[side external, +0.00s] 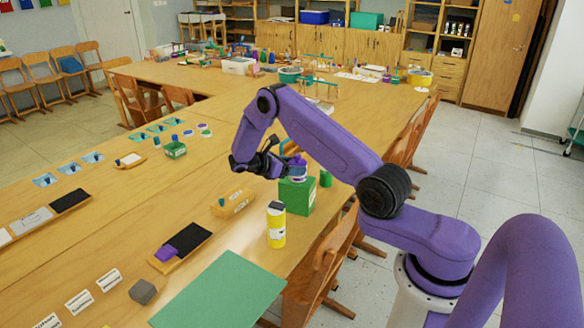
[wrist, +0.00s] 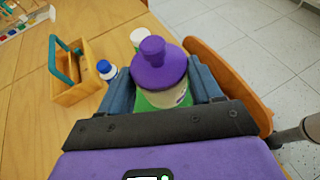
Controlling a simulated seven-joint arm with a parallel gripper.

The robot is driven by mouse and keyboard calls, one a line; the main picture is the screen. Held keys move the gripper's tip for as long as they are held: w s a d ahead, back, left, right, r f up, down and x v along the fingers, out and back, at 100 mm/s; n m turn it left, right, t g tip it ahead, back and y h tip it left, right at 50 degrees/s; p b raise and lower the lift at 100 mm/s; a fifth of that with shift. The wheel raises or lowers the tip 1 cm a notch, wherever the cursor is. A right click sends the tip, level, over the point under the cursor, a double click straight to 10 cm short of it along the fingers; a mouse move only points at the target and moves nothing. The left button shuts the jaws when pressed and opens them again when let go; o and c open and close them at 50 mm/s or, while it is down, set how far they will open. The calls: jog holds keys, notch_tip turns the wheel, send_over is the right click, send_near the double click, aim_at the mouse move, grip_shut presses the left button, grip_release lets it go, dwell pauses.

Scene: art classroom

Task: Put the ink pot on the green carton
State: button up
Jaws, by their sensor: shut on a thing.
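The ink pot, with a purple knobbed lid and a pale body, is between my fingers in the wrist view (wrist: 158,68). In the side view it shows small beside my gripper (side external: 282,166), just above the green carton (side external: 297,196). My gripper is shut on the pot, with a finger on each side of it. The pot looks about upright. The carton's green top shows below the pot in the wrist view (wrist: 146,103). The pot's underside is hidden, so I cannot tell whether it touches the carton.
A yellow can (side external: 276,226) stands in front of the carton, and a green cylinder (side external: 326,178) is behind it. A blue-capped bottle (wrist: 107,72) and a handled wooden caddy (wrist: 80,80) stand left in the wrist view.

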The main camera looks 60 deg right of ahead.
jog(key=shift+f, duration=0.25)
jog(key=o, duration=1.3)
